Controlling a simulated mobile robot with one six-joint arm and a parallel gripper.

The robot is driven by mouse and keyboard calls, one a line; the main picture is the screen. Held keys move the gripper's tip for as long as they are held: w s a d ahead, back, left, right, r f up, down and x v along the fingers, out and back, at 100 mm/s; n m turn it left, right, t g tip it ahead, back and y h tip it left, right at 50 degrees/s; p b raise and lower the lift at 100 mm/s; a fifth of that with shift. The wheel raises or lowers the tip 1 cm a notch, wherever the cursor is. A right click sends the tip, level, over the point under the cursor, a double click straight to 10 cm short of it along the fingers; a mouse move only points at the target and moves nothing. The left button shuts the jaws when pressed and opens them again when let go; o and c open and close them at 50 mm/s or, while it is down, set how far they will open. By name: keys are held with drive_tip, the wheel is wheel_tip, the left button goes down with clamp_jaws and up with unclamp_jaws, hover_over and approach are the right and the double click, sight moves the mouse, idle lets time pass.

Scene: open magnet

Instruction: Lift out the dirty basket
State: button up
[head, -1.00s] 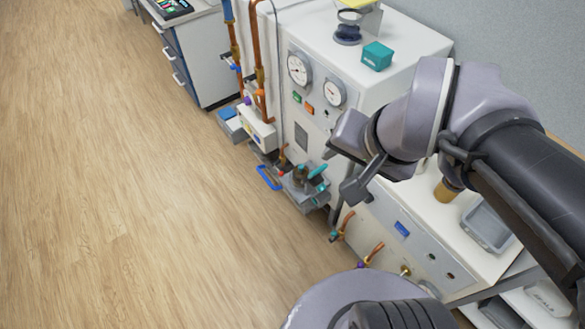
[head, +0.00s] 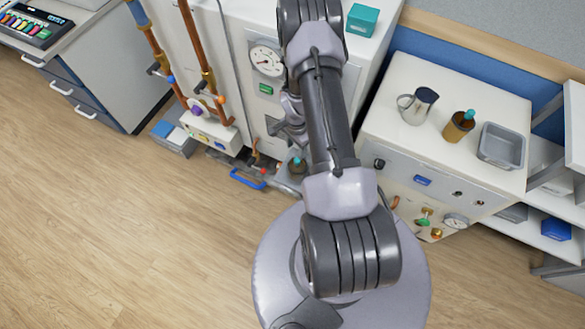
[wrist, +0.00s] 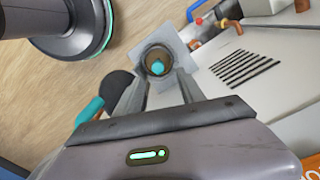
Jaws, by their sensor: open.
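In the wrist view a round, dark open-topped housing (wrist: 151,57) on a square grey flange lies just beyond my gripper (wrist: 160,82). A teal tip (wrist: 158,68) shows in its middle; I cannot tell whether this is the dirty basket's handle. The two fingers are apart, with nothing clearly held between them. In the head view a small teal-topped fitting (head: 298,163) stands low at the front of the white machine, beside my arm. My arm hides much of the fitting and my gripper there.
A blue-handled part (head: 247,180) and copper pipes (head: 196,62) are left of the fitting. The wooden floor at left is clear.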

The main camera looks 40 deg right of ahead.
sight(297, 160)
wheel_tip(297, 160, down, 4)
drive_tip(key=shift+f+b, duration=0.2)
drive_tip(key=shift+b, duration=0.35)
drive_tip(key=f+b, duration=0.2)
drive_tip(key=f, duration=0.3)
drive_tip(key=shift+s+d+f+b, duration=0.1)
drive_tip(key=shift+s+d+b, duration=0.05)
drive_tip(key=shift+s+b, duration=0.2)
drive_tip(key=shift+w, duration=0.1)
clamp_jaws()
idle(0.3)
